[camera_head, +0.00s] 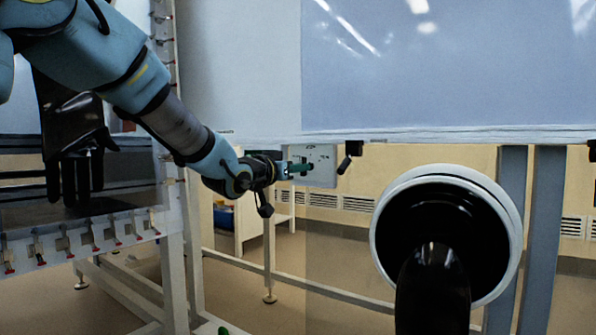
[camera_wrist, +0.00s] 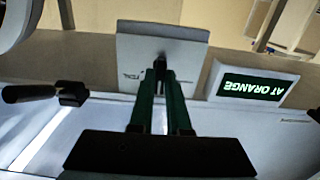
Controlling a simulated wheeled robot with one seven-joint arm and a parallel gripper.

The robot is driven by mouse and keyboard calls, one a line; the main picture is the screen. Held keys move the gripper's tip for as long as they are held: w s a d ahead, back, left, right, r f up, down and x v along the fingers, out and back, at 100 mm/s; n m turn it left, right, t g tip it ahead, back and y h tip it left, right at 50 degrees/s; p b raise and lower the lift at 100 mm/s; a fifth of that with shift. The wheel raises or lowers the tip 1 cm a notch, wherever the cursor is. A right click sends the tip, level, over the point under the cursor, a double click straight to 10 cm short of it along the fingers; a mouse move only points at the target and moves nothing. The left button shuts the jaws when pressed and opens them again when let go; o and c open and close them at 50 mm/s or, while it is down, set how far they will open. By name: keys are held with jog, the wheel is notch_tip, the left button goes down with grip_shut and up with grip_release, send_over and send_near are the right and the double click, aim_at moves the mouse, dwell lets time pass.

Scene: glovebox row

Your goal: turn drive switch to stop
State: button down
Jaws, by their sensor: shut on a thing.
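The drive switch's pale grey box (camera_head: 322,172) hangs under the front edge of the glovebox, near the middle of the head view. In the wrist view the box (camera_wrist: 133,50) is at top centre, with small markings on its face. My gripper (camera_head: 303,167) reaches it from the left, its green fingertips at the face. In the wrist view my gripper (camera_wrist: 160,72) is shut on the drive switch's small dark knob (camera_wrist: 160,58). The fingers hide most of the knob, so I cannot tell its setting.
A black lever (camera_wrist: 45,94) is on the other side, also right of the box in the head view (camera_head: 350,156). A round glove port (camera_head: 447,180) with a black glove stands at right.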

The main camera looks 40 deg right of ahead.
dwell(0.4)
jog(key=c, duration=0.9)
grip_release()
jog(key=p+v, duration=0.2)
jog(key=v, duration=0.9)
jog(key=shift+p, duration=0.35)
